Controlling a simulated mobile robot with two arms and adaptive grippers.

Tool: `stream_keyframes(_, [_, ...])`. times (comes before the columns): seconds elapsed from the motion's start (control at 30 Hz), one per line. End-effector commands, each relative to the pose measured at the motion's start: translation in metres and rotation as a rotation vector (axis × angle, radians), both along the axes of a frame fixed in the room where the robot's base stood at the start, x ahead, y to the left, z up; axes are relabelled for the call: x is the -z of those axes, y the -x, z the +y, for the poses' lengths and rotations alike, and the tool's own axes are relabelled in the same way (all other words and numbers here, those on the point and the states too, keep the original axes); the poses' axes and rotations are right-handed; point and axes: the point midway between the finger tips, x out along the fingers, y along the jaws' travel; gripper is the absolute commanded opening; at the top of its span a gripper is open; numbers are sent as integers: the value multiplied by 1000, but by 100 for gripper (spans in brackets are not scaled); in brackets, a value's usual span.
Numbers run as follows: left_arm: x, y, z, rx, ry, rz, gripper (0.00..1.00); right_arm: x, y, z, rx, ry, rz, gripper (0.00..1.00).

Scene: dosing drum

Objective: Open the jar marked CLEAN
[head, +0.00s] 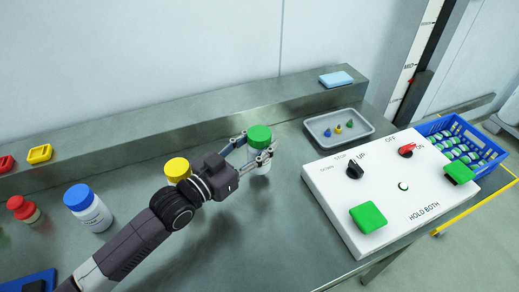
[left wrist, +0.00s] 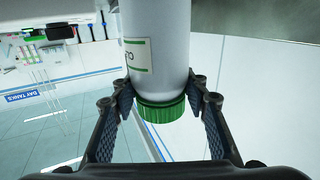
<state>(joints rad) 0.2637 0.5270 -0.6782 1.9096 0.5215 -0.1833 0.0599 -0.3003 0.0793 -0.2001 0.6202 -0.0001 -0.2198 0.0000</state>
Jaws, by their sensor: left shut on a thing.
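A white jar with a green lid (head: 259,137) stands on the steel bench in the head view. My left gripper (head: 256,147) is shut on it, with one finger on each side at the lid. In the left wrist view the green lid (left wrist: 162,108) sits between the two finger pads, and the white jar body (left wrist: 165,40) shows a green-edged label that is only partly visible. A white jar with a blue lid (head: 88,207) stands at the left; its label is too small to read. A yellow lid (head: 177,168) shows behind my left arm, its jar mostly hidden.
A white control box (head: 335,190) with green buttons stands at the right, close to the held jar. A grey tray (head: 362,128) with small coloured pieces lies behind it. A blue crate (head: 490,143) is far right. A small red-lidded bottle (head: 22,209) stands far left.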

Motion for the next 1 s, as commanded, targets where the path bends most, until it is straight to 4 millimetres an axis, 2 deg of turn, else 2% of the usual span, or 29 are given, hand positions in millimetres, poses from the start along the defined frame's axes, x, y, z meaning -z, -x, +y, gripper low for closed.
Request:
stream_keyframes(0.03, [-14, 0, -1, 1, 4, -6, 17, 0, 0, 0, 0, 0, 0, 58])
stream_keyframes(0.3, [-85, 0, 0, 1, 3, -8, 17, 0, 0, 0, 0, 0, 0, 58])
stream_keyframes(0.5, [-131, 0, 0, 0, 2, -8, 17, 0, 0, 0, 0, 0, 1, 58])
stream_keyframes(0.7, [-157, 0, 0, 1, 3, -4, 17, 0, 0, 0, 0, 0, 1, 58])
stream_keyframes(1.0, [-167, 0, 0, 0, 2, -1, 17, 0, 0, 0, 0, 0, 1, 58])
